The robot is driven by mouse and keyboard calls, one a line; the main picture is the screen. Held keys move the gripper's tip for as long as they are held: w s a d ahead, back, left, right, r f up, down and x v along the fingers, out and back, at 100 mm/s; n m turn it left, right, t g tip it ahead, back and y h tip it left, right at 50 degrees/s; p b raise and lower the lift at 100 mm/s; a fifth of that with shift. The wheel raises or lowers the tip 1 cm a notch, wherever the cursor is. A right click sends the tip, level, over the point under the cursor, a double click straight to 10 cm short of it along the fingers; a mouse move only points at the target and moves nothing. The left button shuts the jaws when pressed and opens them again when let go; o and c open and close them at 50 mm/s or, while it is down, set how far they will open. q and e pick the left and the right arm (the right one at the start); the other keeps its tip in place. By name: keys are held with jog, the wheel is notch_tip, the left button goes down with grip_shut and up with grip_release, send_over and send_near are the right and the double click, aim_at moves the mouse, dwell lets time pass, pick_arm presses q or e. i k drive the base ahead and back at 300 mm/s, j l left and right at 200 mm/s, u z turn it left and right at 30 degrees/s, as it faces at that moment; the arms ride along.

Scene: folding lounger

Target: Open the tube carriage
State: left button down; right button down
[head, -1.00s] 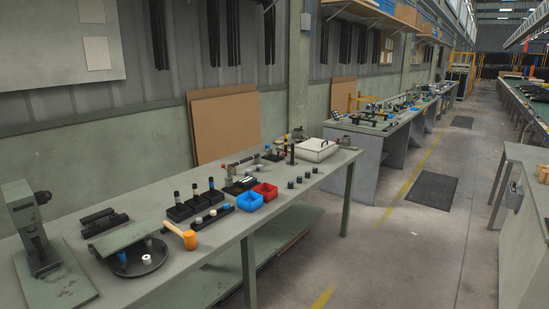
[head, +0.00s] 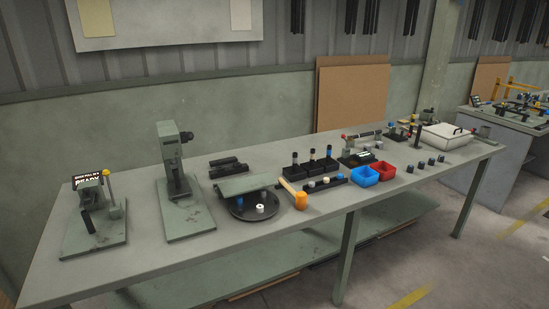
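I cannot tell for sure which item on the workbench (head: 300,232) is the tube carriage. A long horizontal bar or tube with a red end (head: 361,135) lies toward the back right of the bench. A small grey device with dark and blue parts (head: 397,133) stands just right of it. Too little detail shows to tell whether anything there is open or shut. Neither of my grippers is in view.
A small fixture (head: 92,218) and a tall press (head: 176,180) stand at the left.

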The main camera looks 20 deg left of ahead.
aim_at(180, 189)
jog(key=i+l+u, duration=0.15)
jog(key=u, duration=0.85)
